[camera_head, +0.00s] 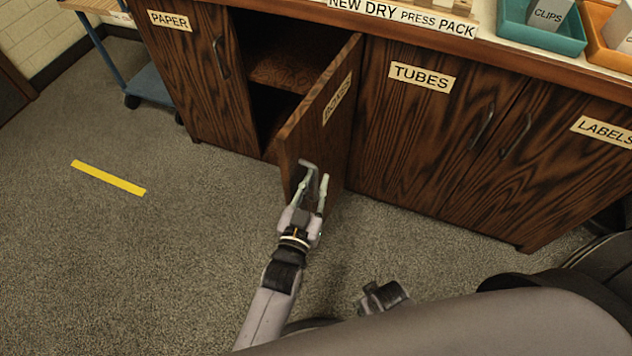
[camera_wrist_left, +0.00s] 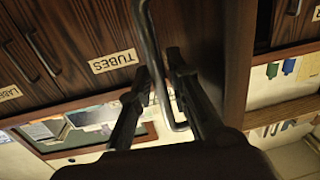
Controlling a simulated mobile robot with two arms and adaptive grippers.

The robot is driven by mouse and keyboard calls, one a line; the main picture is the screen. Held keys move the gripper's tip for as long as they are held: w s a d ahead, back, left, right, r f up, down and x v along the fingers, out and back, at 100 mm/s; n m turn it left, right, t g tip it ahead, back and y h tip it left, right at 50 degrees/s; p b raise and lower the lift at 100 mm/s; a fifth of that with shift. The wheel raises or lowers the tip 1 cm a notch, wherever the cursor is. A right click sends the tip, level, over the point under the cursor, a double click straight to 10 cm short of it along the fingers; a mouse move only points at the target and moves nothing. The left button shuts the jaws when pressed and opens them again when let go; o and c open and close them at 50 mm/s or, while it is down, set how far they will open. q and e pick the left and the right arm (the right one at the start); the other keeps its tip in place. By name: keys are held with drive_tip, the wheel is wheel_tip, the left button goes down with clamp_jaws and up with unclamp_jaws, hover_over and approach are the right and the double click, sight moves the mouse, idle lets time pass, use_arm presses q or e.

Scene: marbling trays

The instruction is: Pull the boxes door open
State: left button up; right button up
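The boxes door (camera_head: 335,125), dark wood with a BOXES label (camera_head: 337,98), stands partly open, swung out from the cabinet. Its grey bar handle (camera_head: 309,165) is on the outer face near the free edge. My left gripper (camera_head: 313,186) is at this handle, fingers on either side of it. In the left wrist view the handle (camera_wrist_left: 151,45) runs between the two spread fingers of the left gripper (camera_wrist_left: 157,75); a gap shows, and contact is unclear. A dark part low in the head view looks like my right gripper (camera_head: 384,297); its fingers cannot be made out.
The open compartment (camera_head: 275,100) shows a shelf. The paper door (camera_head: 195,75), tubes door (camera_head: 425,125) and labels door (camera_head: 570,150) are closed. Teal (camera_head: 570,42) and orange (camera_head: 594,45) trays sit on the counter. A blue cart (camera_head: 150,84) stands left. Floor with yellow tape (camera_head: 108,178) is clear.

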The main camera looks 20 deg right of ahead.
use_arm(q)
drive_tip(key=shift+s+a, duration=0.1)
drive_tip(key=v, duration=1.1)
drive_tip(key=shift+s+a, duration=0.2)
drive_tip(key=shift+s, duration=0.15)
drive_tip(key=shift+f, duration=0.1)
drive_tip(key=s+a+f+n+g+y, duration=0.1)
drive_tip(key=a+f+g+y, duration=0.2)
drive_tip(key=a+f, duration=0.55)
drive_tip(key=s+a+f+n+g+y, duration=0.1)
drive_tip(key=a+f+g+y, duration=0.3)
drive_tip(key=f, duration=0.8)
drive_tip(key=s+a+f+n+g+y, duration=0.25)
drive_tip(key=s+a+f+g, duration=0.35)
drive_tip(key=s+a+f, duration=0.55)
drive_tip(key=s+a+r+p, duration=0.1)
drive_tip(key=s+a+p, duration=0.1)
drive_tip(key=s+p, duration=0.5)
drive_tip(key=s+a+r+g+p, duration=0.1)
drive_tip(key=s+a+p, duration=0.2)
drive_tip(key=s+p, duration=0.4)
drive_tip(key=shift+s+r+p, duration=0.25)
drive_tip(key=shift+p, duration=0.45)
use_arm(e)
drive_tip(key=s+d+r+g, duration=0.1)
drive_tip(key=s+d, duration=0.1)
drive_tip(key=s, duration=1.3)
drive_tip(key=shift+s+d+r, duration=0.3)
drive_tip(key=shift+d+r, duration=0.05)
drive_tip(key=shift+d, duration=0.05)
